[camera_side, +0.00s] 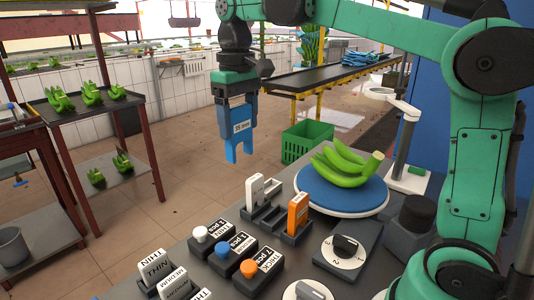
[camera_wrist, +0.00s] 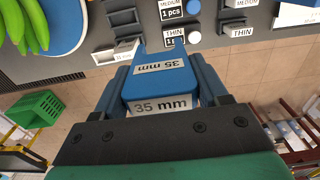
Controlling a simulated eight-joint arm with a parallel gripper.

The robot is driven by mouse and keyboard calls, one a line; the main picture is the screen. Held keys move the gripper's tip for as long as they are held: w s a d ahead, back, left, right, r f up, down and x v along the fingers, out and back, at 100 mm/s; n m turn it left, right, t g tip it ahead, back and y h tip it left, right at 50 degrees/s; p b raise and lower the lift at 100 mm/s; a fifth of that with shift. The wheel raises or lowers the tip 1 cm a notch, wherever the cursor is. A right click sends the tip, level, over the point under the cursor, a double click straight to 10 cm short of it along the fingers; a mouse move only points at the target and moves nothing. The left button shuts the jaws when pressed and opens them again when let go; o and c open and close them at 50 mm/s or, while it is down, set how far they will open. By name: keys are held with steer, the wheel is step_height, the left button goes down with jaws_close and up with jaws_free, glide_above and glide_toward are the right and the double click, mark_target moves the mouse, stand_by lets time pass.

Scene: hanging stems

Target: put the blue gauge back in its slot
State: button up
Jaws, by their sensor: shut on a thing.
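The blue gauge (camera_side: 239,140), a fork shape with a "35 mm" label, hangs prongs down from my gripper (camera_side: 236,103) in the side view. My gripper is shut on its top end. In the wrist view the gauge (camera_wrist: 165,62) is between the fingers of my gripper (camera_wrist: 163,95), its prongs reaching over the bench. The dark gauge rack (camera_side: 270,215) stands on the bench, below and to the right of the gauge. A white gauge (camera_side: 255,190) stands at its left end and an orange gauge (camera_side: 298,213) at its right end. The middle slot between them looks empty.
Bananas (camera_side: 345,163) lie on a round blue plate (camera_side: 340,196) right of the rack. In front stand button boxes (camera_side: 233,251), a dial (camera_side: 346,246) and THIN and MEDIUM label blocks (camera_side: 154,267). A green crate (camera_side: 307,142) stands on the floor behind.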

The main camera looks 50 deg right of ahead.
steer(key=d+f, duration=0.4)
steer(key=f, duration=0.4)
steer(key=s+d+f, duration=0.1)
steer(key=d+f, duration=0.4)
steer(key=f, duration=0.4)
steer(key=shift+s, duration=0.25)
steer(key=shift+f, duration=0.15)
steer(key=shift+f, duration=1.25)
steer(key=o, duration=1.2)
steer(key=shift+r, duration=2.6)
steer(key=s+a+r+t, duration=0.1)
steer(key=s+a+t, duration=0.1)
steer(key=a, duration=0.1)
steer(key=s+a+r+t, duration=0.1)
steer(key=s+a+t, duration=0.1)
steer(key=a, duration=0.1)
steer(key=s+a+r+t, duration=0.1)
steer(key=s+a+t, duration=0.1)
steer(key=a+t, duration=0.1)
steer(key=shift+s+a+r, duration=0.2)
steer(key=shift+s+a, duration=0.1)
steer(key=shift+a, duration=0.25)
